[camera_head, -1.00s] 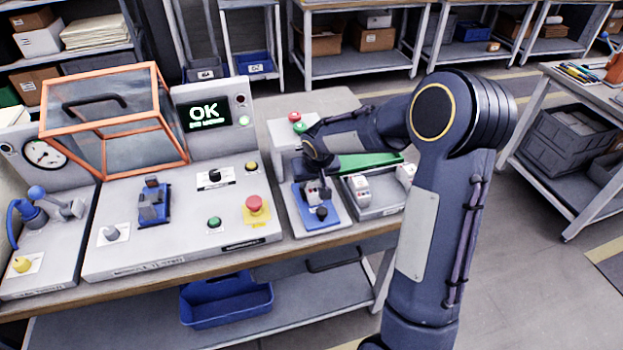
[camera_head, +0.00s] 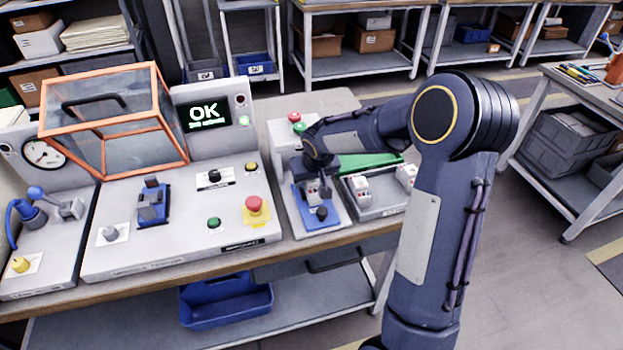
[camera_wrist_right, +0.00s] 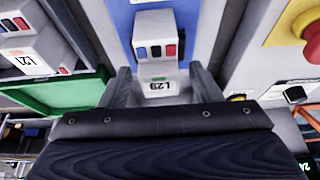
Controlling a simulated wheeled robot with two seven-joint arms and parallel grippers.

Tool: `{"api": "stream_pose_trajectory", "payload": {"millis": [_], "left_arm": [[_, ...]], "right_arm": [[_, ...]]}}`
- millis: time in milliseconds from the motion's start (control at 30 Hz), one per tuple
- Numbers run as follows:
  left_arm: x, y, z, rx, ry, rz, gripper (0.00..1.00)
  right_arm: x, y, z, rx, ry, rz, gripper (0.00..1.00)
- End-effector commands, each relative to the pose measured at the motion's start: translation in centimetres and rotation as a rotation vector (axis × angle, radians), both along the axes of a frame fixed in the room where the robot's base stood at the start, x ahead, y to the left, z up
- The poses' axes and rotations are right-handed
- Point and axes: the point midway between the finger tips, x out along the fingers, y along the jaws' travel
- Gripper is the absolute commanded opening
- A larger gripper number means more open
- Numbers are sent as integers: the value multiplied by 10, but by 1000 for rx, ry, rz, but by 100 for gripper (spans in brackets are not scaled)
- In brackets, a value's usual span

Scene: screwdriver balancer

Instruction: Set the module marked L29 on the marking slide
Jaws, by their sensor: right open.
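The module marked L29 (camera_wrist_right: 157,45) is light grey with red and blue keys. It stands on the blue marking slide (camera_wrist_right: 198,22) in the right wrist view. In the head view the module (camera_head: 313,190) also shows on the blue slide (camera_head: 322,223). My right gripper (camera_wrist_right: 160,90) is open, with one finger on each side of the module's labelled end. Light gaps show beside the fingers, but contact is hard to judge. In the head view my right gripper (camera_head: 318,172) is partly hidden by its own wrist. My left gripper is not in view.
A grey tray (camera_head: 375,210) with other modules and a green bin (camera_head: 365,163) lie right of the slide. A module marked L21 (camera_wrist_right: 30,55) shows there. A red emergency button (camera_head: 256,204), an OK screen (camera_head: 207,113) and an orange-framed guard (camera_head: 115,120) stand left.

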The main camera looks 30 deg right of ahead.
Motion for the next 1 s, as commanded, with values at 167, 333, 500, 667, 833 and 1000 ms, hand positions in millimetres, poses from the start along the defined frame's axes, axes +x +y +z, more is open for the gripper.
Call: {"api": "stream_pose_trajectory", "payload": {"millis": [167, 333, 500, 667, 833, 1000], "left_arm": [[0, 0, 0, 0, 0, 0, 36], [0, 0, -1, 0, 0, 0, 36], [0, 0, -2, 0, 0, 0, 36], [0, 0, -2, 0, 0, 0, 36], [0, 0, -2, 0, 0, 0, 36], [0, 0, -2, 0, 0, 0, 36]], "right_arm": [[-2, 0, 2, 0, 2, 0, 58], [-9, 2, 23, 0, -2, 0, 58], [-20, 5, 50, -1, -3, 0, 58], [-27, 7, 67, 0, 0, 0, 58], [-29, 7, 72, 2, 1, -1, 58], [-29, 7, 72, 0, 1, 0, 58]]}}
